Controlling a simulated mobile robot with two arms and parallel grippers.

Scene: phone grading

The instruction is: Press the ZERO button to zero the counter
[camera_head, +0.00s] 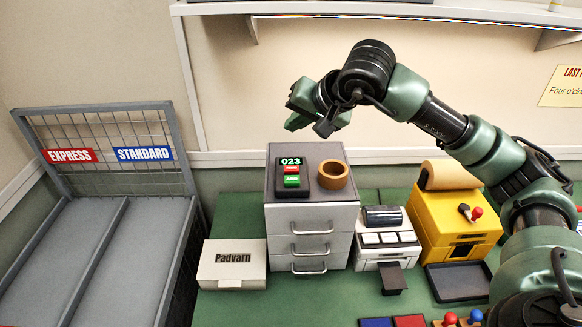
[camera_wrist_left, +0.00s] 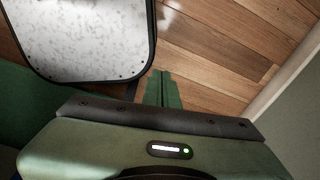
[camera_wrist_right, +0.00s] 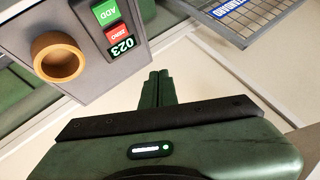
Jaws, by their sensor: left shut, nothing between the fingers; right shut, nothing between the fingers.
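The counter (camera_head: 278,179) is a dark box on top of a grey drawer cabinet, and its display reads 023. Its red ZERO button (camera_head: 292,169) sits just below the display, above a green ADD button (camera_head: 292,181). In the right wrist view the ZERO button (camera_wrist_right: 116,34) lies left of the fingers, between the display and ADD. My right gripper (camera_head: 297,122) is shut and empty, in the air above the counter and apart from it. My left gripper (camera_wrist_left: 163,74) shows only in its own wrist view, shut and empty, over wooden floor.
A tan ring-shaped cup (camera_head: 333,182) stands beside the counter on the cabinet (camera_head: 312,219). A Padvarn box (camera_head: 232,271), a card-reader-like device (camera_head: 382,252) and a yellow machine (camera_head: 440,212) stand around it. The EXPRESS/STANDARD rack (camera_head: 120,233) is at left. A wall shelf (camera_head: 420,10) hangs above.

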